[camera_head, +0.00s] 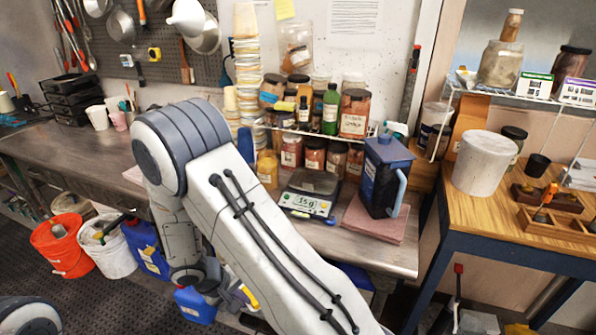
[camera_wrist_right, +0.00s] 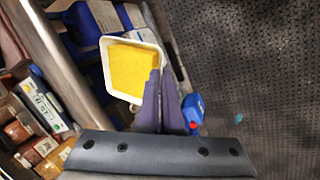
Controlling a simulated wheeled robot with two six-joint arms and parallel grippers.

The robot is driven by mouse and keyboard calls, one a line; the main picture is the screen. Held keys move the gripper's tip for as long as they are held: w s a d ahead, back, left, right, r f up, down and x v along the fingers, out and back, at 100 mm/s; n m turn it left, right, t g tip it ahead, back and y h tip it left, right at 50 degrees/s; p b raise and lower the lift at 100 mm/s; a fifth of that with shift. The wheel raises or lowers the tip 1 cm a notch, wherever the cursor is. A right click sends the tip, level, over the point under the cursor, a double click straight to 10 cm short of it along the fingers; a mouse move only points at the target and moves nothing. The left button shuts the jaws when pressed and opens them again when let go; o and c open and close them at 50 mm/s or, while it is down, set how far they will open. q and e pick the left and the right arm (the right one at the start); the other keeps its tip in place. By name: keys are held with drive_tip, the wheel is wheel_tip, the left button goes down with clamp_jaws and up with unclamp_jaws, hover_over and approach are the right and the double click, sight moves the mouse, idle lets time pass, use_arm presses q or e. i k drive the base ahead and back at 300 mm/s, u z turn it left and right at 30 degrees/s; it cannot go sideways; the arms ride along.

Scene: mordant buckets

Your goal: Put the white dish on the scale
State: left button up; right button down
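The white dish (camera_wrist_right: 106,77) is a small square dish holding yellow material, seen from above in the right wrist view. The fingertips of my right gripper (camera_wrist_right: 163,78) are close together at its right edge and appear shut on its rim. In the head view, my right arm hangs past the bench's front edge, with the gripper (camera_head: 236,296) low and partly hidden; a yellow edge shows beside it. The digital scale (camera_head: 306,200) sits on the bench behind my arm, with a lit display and a bare dark plate. My left gripper is out of view.
A blue jug (camera_head: 384,177) stands on a pinkish board right of the scale. Jars and bottles (camera_head: 330,110) fill the shelf behind. Stacked cups (camera_head: 246,70) rise at the left. Buckets (camera_head: 62,245) and a blue canister (camera_head: 146,248) stand on the floor.

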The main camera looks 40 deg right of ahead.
sight(314, 180)
drive_tip(key=z, duration=0.15)
drive_tip(key=i, duration=0.15)
drive_tip(key=z, duration=0.65)
